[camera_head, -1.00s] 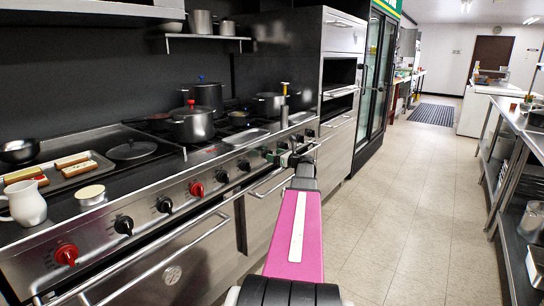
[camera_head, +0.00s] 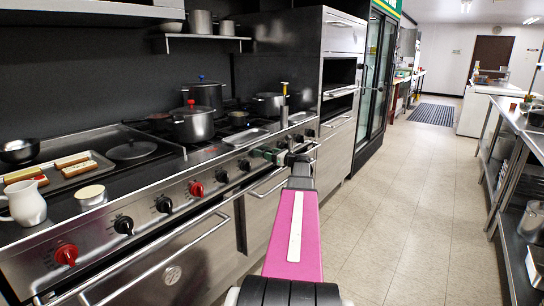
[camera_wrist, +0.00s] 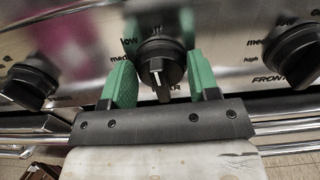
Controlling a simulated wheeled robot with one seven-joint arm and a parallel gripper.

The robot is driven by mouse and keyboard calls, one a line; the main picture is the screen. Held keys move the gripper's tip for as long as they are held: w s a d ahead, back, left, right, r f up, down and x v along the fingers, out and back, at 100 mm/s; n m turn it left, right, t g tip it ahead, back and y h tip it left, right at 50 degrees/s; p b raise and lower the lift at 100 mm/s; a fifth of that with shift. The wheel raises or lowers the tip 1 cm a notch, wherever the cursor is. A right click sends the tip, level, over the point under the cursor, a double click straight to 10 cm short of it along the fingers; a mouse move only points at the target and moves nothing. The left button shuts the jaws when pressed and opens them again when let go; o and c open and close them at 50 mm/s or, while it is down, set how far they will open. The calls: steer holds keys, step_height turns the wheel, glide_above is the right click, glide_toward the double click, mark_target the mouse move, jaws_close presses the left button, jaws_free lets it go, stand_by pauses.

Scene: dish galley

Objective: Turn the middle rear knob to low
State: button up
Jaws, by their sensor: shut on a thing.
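The middle rear knob (camera_wrist: 160,68) is a black knob on the steel front panel, centred in the wrist view. Its white mark is on the lower part and points roughly downward. "low" and part of "med" are printed at its upper left; the lettering below it is partly covered and ends in "AR". The green fingers of my gripper (camera_wrist: 162,85) stand on its left and right sides, shut on it. In the head view my gripper (camera_head: 270,156) is at the panel's front, and its fingers hide the knob there.
Black knobs (camera_wrist: 29,84) flank it on the left and right (camera_wrist: 292,55), the right one marked "FRONT". Red knobs (camera_head: 196,189) also sit on the panel. An oven handle (camera_head: 268,184) runs below. Pots (camera_head: 192,124) stand on the range. The floor at right is clear.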

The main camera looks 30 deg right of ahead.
steer(key=n, duration=0.6)
steer(key=shift+a, duration=0.1)
steer(key=shift+n, duration=0.4)
steer(key=shift+s, duration=0.1)
steer(key=o, duration=0.9)
steer(key=shift+s, duration=0.1)
steer(key=v, duration=1)
steer(key=shift+s+f, duration=0.1)
steer(key=shift+s, duration=0.15)
